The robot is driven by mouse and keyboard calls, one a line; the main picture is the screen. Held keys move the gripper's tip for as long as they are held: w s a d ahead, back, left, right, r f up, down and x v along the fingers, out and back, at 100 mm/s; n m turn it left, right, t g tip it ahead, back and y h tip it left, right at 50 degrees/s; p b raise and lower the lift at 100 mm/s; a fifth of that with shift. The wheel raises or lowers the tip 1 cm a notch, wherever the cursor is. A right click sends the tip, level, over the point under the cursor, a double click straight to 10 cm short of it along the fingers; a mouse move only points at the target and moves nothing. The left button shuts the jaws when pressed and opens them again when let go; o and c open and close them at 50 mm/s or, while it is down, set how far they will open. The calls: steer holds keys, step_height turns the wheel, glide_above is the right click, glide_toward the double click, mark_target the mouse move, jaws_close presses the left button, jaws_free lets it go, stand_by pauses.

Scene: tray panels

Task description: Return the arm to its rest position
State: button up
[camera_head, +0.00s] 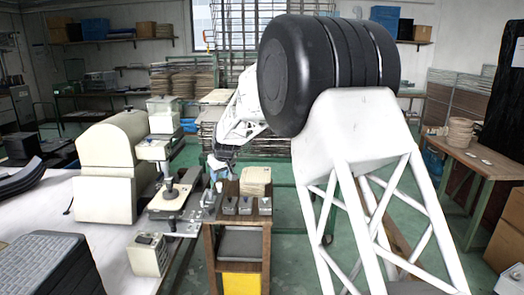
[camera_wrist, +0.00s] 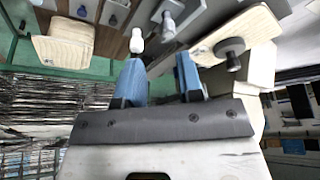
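My arm reaches away from the large black-and-white joint at the right of the head view. My gripper (camera_head: 220,166) is small there, above the far left part of a wooden stand. In the wrist view my gripper (camera_wrist: 158,75) shows two blue fingers well apart, with nothing held between them. A small white knob-like piece (camera_wrist: 137,42) and a grey-blue one (camera_wrist: 168,26) appear beyond the fingertips. Whether they are close to the fingers in depth I cannot tell.
The wooden stand (camera_head: 237,219) carries several small grey knobbed units and a tan stack (camera_head: 256,177). A cream machine with a black knob (camera_head: 168,185) stands left of it, beside a larger cream housing (camera_head: 104,200). Green floor is open right of the stand.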

steer(key=s+d+r+m+h, duration=0.1)
steer(key=s+d+r, duration=0.3)
steer(key=s+d, duration=0.45)
steer(key=s+d+r+m, duration=0.2)
steer(key=s+d+r, duration=0.2)
steer(key=s+d, duration=0.5)
steer(key=s+d+r+m+h, duration=0.1)
steer(key=s+d+r, duration=0.4)
steer(key=s+d, duration=0.4)
steer(key=s+d+f+m, duration=0.1)
steer(key=s+d, duration=0.3)
steer(key=s, duration=0.7)
steer(key=s+d+f+m, duration=0.2)
steer(key=s+d+f, duration=0.1)
steer(key=s, duration=0.8)
steer(key=s+d+f+m+h, duration=0.1)
steer(key=s+d, duration=0.4)
steer(key=s, duration=0.7)
steer(key=shift+f+m+g, duration=0.3)
steer(key=shift+f+m, duration=0.1)
steer(key=shift+f, duration=0.45)
steer(key=shift+c, duration=0.2)
